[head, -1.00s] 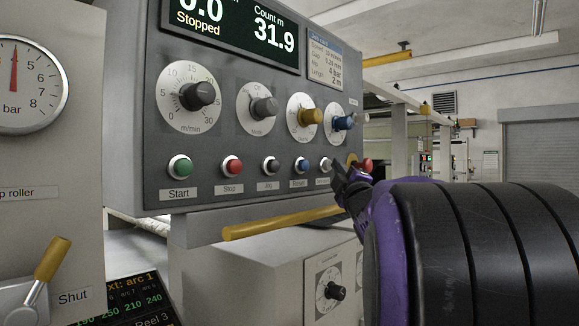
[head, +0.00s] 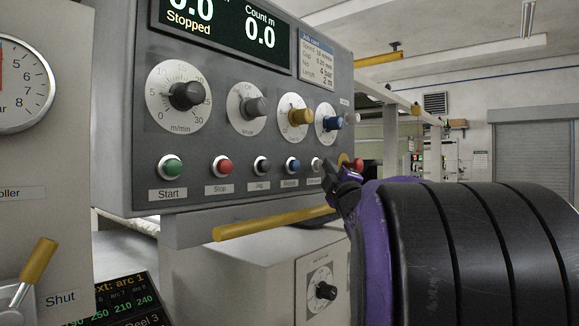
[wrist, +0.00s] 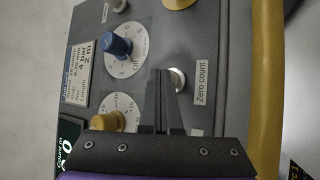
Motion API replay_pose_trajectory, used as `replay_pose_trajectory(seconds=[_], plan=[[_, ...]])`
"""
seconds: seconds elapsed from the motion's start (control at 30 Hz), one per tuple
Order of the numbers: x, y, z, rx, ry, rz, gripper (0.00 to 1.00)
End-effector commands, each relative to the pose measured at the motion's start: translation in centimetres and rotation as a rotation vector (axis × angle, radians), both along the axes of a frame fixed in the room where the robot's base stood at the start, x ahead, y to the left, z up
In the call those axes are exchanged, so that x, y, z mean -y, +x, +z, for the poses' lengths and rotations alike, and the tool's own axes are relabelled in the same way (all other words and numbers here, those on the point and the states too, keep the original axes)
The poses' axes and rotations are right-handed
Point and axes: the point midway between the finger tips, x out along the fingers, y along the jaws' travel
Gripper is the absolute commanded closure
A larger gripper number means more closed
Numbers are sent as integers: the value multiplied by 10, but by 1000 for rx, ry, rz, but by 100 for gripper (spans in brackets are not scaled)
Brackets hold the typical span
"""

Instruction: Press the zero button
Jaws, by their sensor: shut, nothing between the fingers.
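The zero button (wrist: 178,78) is a small pale, round button beside a "Zero count" label (wrist: 201,82) in the wrist view. In the head view the zero button (head: 317,164) shows at the right of the button row. My gripper (wrist: 165,75) is shut and empty, its fingertips right beside the button and overlapping its edge in the wrist view. I cannot tell whether they touch it. In the head view my gripper (head: 340,172) is just right of the button. The display (head: 235,25) reads "Stopped" and "Count m 0.0".
Green Start (head: 171,167), red Stop (head: 222,167), black (head: 262,166) and blue (head: 292,165) buttons line the panel. A red button (head: 356,165) is close to my gripper. Knobs sit above, including a blue one (head: 333,123). A yellow bar (head: 270,224) runs below the panel.

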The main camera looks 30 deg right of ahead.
Motion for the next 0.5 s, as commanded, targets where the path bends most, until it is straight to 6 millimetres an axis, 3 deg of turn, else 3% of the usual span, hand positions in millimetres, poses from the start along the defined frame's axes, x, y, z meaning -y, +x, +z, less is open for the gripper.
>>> replay_pose_trajectory(seconds=[0.5], plan=[[5,-11,0,0,0,-1,100]])
